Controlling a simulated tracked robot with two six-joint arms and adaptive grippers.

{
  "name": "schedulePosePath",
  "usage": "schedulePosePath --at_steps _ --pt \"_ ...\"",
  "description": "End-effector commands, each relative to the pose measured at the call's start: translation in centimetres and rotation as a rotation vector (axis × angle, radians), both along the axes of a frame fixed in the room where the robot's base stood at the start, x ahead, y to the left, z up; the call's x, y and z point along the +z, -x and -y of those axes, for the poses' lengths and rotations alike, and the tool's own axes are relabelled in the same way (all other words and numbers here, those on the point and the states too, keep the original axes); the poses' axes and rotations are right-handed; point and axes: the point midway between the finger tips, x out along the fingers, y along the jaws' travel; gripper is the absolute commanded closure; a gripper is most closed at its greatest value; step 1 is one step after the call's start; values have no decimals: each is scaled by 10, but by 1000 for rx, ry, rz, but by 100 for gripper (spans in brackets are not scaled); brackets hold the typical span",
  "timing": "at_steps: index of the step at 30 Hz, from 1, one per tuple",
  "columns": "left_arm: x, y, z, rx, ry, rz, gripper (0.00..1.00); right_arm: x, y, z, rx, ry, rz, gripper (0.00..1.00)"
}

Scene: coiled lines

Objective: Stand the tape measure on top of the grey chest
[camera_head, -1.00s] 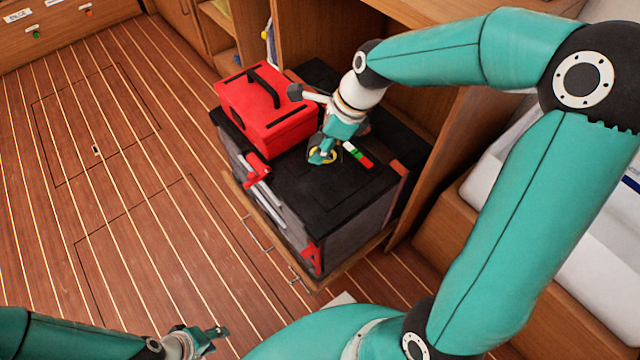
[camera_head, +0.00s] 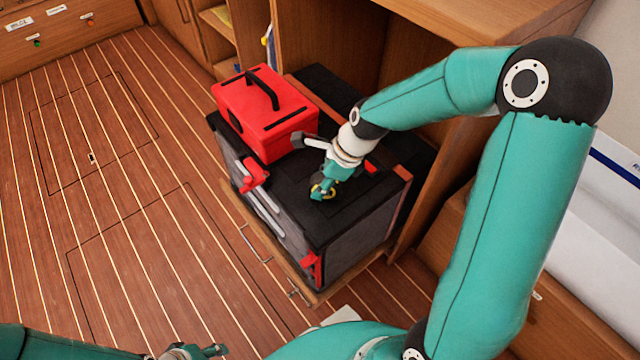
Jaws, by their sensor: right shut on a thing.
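The grey chest (camera_head: 357,232) has a black top and red latches and stands in front of the wooden cabinet. My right gripper (camera_head: 321,190) reaches down over the chest's top, near its front part. It is shut on the tape measure (camera_head: 317,194), a small yellow and dark thing mostly hidden by the fingers. I cannot tell whether the tape measure touches the top. My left gripper (camera_head: 205,351) is at the bottom edge, partly cut off, far from the chest; its jaw opening is unclear.
A red toolbox (camera_head: 262,112) with a black handle stands on the chest's back left part. A red end of a small bar (camera_head: 370,167) shows behind my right gripper. The chest's front top is clear. Open plank floor (camera_head: 120,200) lies to the left.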

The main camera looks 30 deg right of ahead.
Motion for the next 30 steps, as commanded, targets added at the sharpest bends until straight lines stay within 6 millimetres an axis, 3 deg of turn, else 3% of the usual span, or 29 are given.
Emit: schedulePosePath --at_steps 8,9,13,23,30 --pt "-2 0 0 0 0 0 60 -4 0 0 0 0 1 100" --pt "-1 0 0 0 0 0 60 -4 0 0 0 0 0 62" --pt "-1 0 0 0 0 0 60 -3 0 0 0 0 0 42" --pt "0 0 0 0 0 0 60 -1 0 0 1 0 0 42" --pt "12 0 0 0 0 0 60 25 5 6 -1 1 3 42"
